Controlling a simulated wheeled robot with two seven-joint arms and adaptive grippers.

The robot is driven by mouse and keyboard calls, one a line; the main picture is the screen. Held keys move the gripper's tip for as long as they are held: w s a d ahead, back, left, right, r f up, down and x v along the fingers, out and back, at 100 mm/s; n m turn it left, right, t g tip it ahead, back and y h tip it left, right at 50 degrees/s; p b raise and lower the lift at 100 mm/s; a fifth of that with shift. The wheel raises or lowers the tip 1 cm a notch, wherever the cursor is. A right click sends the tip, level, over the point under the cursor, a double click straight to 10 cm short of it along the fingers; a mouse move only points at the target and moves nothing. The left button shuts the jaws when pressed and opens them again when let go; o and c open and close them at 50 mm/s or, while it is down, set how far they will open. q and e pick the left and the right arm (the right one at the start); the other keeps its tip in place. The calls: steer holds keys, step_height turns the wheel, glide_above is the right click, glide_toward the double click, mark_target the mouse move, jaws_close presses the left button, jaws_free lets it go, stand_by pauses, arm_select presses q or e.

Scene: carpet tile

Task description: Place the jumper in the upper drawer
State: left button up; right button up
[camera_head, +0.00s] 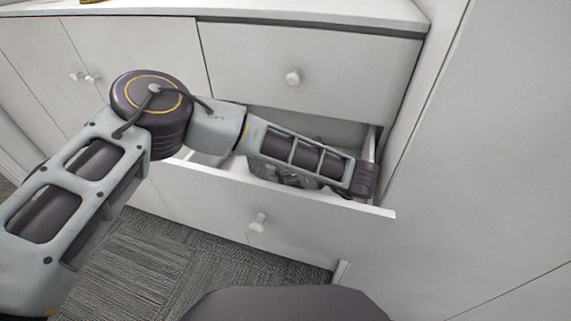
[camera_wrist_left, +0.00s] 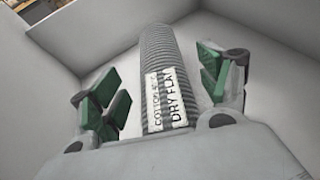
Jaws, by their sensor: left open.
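The jumper (camera_wrist_left: 160,75) is a grey ribbed roll with a white label reading "DRY FLAT". In the left wrist view it lies inside a white drawer. My left gripper (camera_wrist_left: 158,82) is open, with its green-padded fingers on either side of the jumper and apart from it. In the head view this gripper (camera_head: 285,174) reaches down into the open lower drawer (camera_head: 275,208), partly hidden by my arm. My right gripper is not in view.
Shut cabinet doors (camera_head: 85,50) with small knobs stand left of the drawers. A tall white panel (camera_head: 480,150) stands close on the right. The lower drawer's front sticks out over the grey carpet (camera_head: 150,265). The white cabinet top (camera_head: 330,10) runs above.

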arm_select(q)
steer(key=shift+s+d+r, duration=0.15)
steer(key=shift+d+r, duration=0.05)
steer(key=shift+s+d+r, duration=0.1)
steer(key=shift+s+d, duration=0.1)
steer(key=v, duration=0.6)
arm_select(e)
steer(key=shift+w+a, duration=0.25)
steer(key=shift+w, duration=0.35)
arm_select(q)
steer(key=shift+s+d, duration=0.1)
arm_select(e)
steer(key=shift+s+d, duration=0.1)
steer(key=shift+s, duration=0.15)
arm_select(q)
steer(key=shift+c, duration=0.3)
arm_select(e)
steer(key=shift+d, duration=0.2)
